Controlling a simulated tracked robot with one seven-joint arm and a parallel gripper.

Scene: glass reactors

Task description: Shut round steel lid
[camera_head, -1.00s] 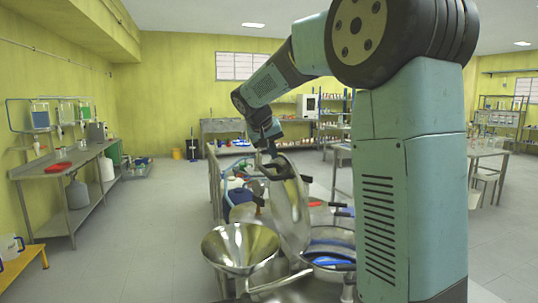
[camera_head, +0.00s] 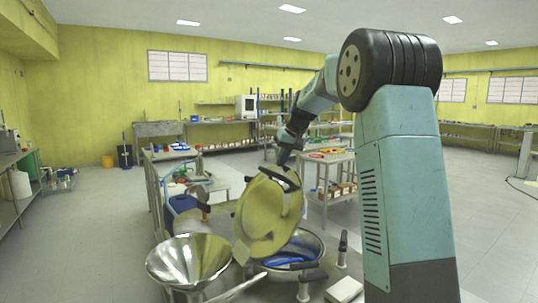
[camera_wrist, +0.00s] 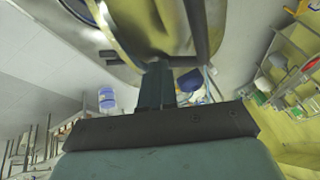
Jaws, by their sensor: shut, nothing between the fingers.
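The round steel lid (camera_head: 262,222) stands raised and steeply tilted at the opening of a steel vessel (camera_head: 318,243), its broad shiny face turned partly to the head camera. A dark handle bar crosses its upper edge. My gripper (camera_head: 284,157) is at the lid's top edge, on its far side. In the wrist view my gripper's narrow fingers (camera_wrist: 157,85) are together with nothing between them, and the lid (camera_wrist: 150,25) fills the upper middle close beyond the tips. I cannot tell whether they touch it. Blue shows inside the vessel's open mouth.
A wide steel funnel (camera_head: 187,262) stands just left of the vessel. Upright dark-handled clamps (camera_head: 342,248) stand around the vessel's rim. A blue container (camera_head: 182,212) is behind to the left. A steel table (camera_head: 335,157) stands behind; open floor lies at left and right.

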